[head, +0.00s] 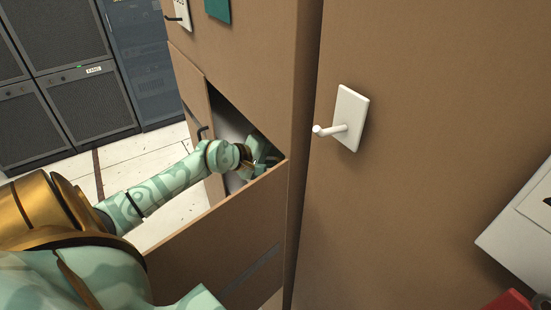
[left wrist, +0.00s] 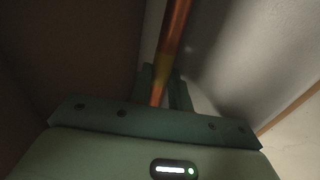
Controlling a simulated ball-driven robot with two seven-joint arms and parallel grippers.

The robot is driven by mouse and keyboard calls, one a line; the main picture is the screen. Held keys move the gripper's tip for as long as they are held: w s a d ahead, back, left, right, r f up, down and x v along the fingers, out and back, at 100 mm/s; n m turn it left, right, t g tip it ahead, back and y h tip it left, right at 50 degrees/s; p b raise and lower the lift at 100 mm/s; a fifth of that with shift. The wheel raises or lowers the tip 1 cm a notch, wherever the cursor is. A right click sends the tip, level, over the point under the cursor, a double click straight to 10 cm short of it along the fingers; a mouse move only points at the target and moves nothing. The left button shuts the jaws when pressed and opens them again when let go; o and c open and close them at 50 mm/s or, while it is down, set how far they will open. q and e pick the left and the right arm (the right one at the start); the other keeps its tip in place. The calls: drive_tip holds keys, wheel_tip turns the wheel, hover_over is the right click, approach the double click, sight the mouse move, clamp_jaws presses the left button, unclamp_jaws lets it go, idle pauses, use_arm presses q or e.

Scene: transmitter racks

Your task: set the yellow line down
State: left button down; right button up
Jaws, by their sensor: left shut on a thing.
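My left gripper (head: 262,160) reaches into a dark opening in the brown cabinet, and its fingertips are partly hidden by the opening's edge. In the left wrist view the left gripper (left wrist: 164,88) is shut on a thin rod-like line (left wrist: 175,38). The line looks orange-copper in the dim light, with a yellowish stretch near the fingers. It runs up out of the top of the view, so its far end is hidden. I cannot make out the line in the head view. My right gripper is not in view.
The brown cabinet front (head: 220,235) lies below the opening, and a narrow door panel (head: 196,110) is to its left. A white plate with a peg (head: 350,117) sticks out from the brown wall at right. Dark racks (head: 85,95) stand at back left.

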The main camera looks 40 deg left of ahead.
use_arm(q)
drive_tip(key=c, duration=1.6)
unclamp_jaws()
drive_tip(key=shift+f, duration=0.1)
drive_tip(key=shift+s+r, duration=0.2)
drive_tip(key=shift+r, duration=0.05)
drive_tip(key=p+v, duration=0.2)
drive_tip(key=v, duration=0.9)
drive_tip(key=shift+s+a+r, duration=0.1)
drive_tip(key=shift+s+r, duration=0.05)
drive_tip(key=shift+s, duration=0.1)
